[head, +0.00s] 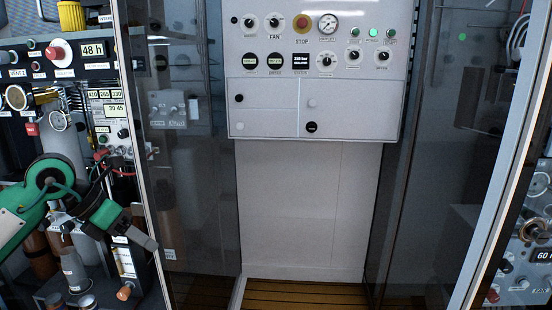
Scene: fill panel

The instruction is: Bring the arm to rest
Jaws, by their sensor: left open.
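My left arm, green and white, comes in from the left edge in the head view. Its gripper (147,243) points to the lower right, in front of the crowded left panel and close to the edge of a glass door. Its jaws are small and dark here, and nothing shows held between them. My right arm and gripper are out of the picture.
A white fill panel (270,88) with knobs, a red STOP button (302,22) and a gauge (327,24) hangs straight ahead. Glass doors (190,150) flank it. Cylinders (75,270) stand low on the left. Slatted flooring (300,293) lies clear below the panel.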

